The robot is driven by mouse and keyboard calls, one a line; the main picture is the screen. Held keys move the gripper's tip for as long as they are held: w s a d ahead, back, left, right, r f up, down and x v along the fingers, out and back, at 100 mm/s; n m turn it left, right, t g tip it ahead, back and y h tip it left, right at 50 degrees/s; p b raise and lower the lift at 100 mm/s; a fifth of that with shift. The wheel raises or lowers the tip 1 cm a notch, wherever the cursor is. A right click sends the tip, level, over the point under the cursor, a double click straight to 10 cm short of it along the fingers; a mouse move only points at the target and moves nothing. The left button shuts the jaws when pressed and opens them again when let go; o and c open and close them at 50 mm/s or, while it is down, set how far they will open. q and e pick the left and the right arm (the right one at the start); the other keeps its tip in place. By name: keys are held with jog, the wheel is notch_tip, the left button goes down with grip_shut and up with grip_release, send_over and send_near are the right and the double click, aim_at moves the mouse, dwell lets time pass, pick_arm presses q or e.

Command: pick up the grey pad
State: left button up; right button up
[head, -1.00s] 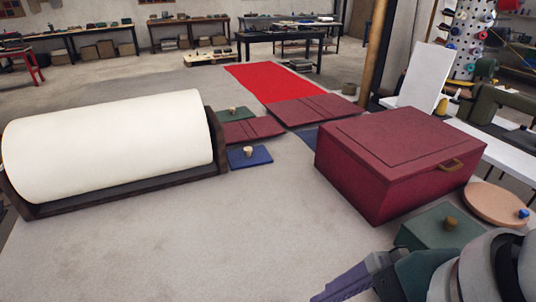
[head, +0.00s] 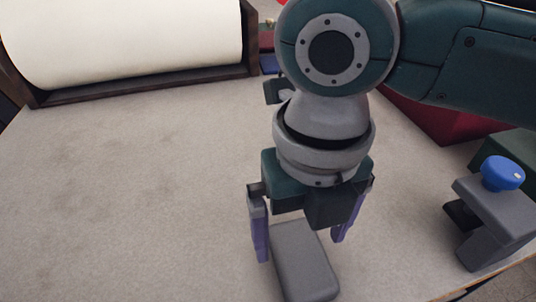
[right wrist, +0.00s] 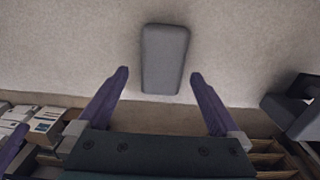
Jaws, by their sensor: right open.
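The grey pad (head: 305,262) is a rounded block lying flat on the pale cloth-covered table, near the front edge in the head view. My right gripper (head: 300,240) is open, its purple fingers pointing down, with the near part of the pad showing beyond and between them. In the right wrist view the pad (right wrist: 165,58) lies ahead of the open fingers (right wrist: 160,75), centred roughly between them and not touching either. The gripper hides part of the pad's far end in the head view.
A grey clamp with a blue knob (head: 503,173) stands at the table's right edge, beside a green block (head: 515,146). A large white roll in a dark cradle (head: 130,90) is at the back left. A red box (head: 440,118) is partly behind my arm. The table's left and middle are clear.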

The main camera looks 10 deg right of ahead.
jog(key=f, duration=0.5)
jog(key=shift+d+f, duration=0.1)
jog(key=shift+d, duration=0.1)
jog(key=shift+c, duration=0.4)
jog(key=c, duration=1.3)
notch_tip(320, 180, up, 19)
jog(key=p, duration=0.2)
jog(key=w+d+r+m+p, duration=0.15)
jog(key=d+r+m, duration=0.35)
jog(key=m, duration=0.9)
notch_tip(320, 180, up, 44)
jog(key=m+p, duration=2.2)
jog(key=p, duration=1.7)
send_over(302, 254)
jog(key=s+d, duration=0.4)
jog(key=d, duration=0.4)
jog(key=shift+w+f, duration=0.1)
jog(key=shift+f, duration=0.05)
